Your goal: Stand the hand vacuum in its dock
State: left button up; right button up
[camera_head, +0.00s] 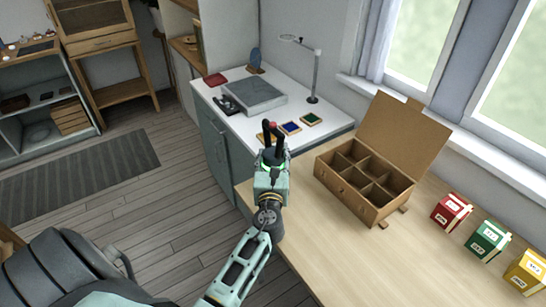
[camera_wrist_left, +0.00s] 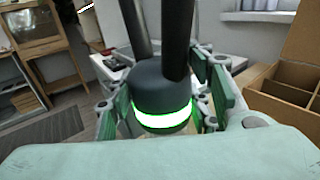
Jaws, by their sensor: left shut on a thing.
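The hand vacuum (camera_head: 281,143) appears as a dark body with a tall black loop handle and a red spot at its top. In the left wrist view the vacuum (camera_wrist_left: 160,84) shows a rounded dark body with a bright green-edged ring, and two dark handle bars rise out of the picture. My left gripper (camera_head: 272,162) is shut on the body, with green finger links on both sides. It holds the vacuum about upright in front of the white counter. A small black stand (camera_head: 229,105) on the counter may be the dock; I cannot tell for sure.
The white counter (camera_head: 222,89) also carries a grey box (camera_head: 253,95), a lamp (camera_head: 314,80), a dark blue upright object (camera_head: 255,59) and small coloured tiles (camera_head: 290,127). A divided wooden box (camera_head: 370,205) and several coloured cartons (camera_head: 489,240) stand on the wooden table (camera_head: 365,265).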

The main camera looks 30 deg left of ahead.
aim_at(273, 164)
dwell(0.4)
pick_arm(q)
jog(key=o, duration=1.4)
jog(key=shift+c, duration=0.2)
jog(key=o, duration=0.4)
jog(key=shift+f, duration=0.1)
jog(key=shift+s+d, duration=0.1)
jog(key=shift+v, duration=3.95)
